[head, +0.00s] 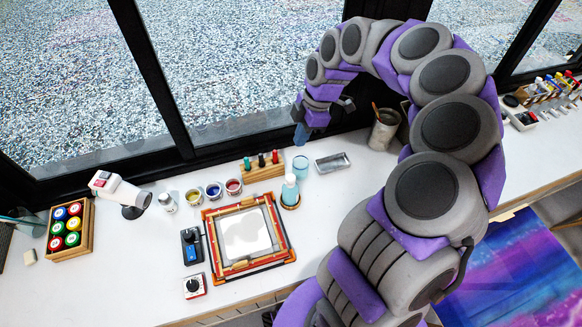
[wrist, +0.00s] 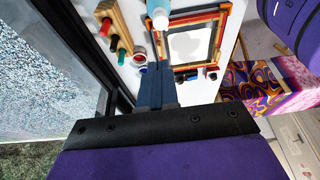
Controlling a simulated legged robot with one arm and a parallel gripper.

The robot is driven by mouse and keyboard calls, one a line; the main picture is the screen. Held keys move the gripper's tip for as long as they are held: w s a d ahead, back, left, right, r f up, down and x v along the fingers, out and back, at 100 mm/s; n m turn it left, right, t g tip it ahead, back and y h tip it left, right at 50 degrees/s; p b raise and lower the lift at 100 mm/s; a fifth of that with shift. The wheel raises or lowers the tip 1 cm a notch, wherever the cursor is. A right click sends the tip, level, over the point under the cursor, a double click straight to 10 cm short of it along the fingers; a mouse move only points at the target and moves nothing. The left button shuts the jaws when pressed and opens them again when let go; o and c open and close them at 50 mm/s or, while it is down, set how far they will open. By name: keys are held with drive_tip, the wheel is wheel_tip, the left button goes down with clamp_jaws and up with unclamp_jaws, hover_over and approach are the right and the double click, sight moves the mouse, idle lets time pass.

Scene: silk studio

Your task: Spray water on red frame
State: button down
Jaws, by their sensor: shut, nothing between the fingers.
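The red frame (head: 212,236) lies on the white table in the head view, with pale fabric (head: 246,232) stretched inside it. It also shows at the top of the wrist view (wrist: 223,20). A pale bottle with a light-blue top (head: 290,190) stands on a small round wooden coaster at the frame's upper right corner. The bottle shows in part at the top of the wrist view (wrist: 158,10); I cannot tell if it has a spray head. My gripper (head: 301,135) hangs above the table's back, by the window, beyond the bottle. It is shut and empty.
A hair dryer (head: 121,193) and a crate of paints (head: 71,228) are left. A brush pot (head: 384,129) stands near my arm.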

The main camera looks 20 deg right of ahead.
drive_tip(key=shift+f, duration=0.1)
drive_tip(key=b, duration=0.1)
approach(290, 176)
drive_tip(key=x, duration=0.2)
drive_tip(key=a+x, duration=0.1)
drive_tip(key=x, duration=0.2)
drive_tip(key=shift+s, duration=0.1)
drive_tip(key=shift+d+f, duration=0.1)
drive_tip(key=shift+f, duration=0.55)
drive_tip(key=shift+d+f, duration=0.15)
drive_tip(key=shift+d, duration=0.05)
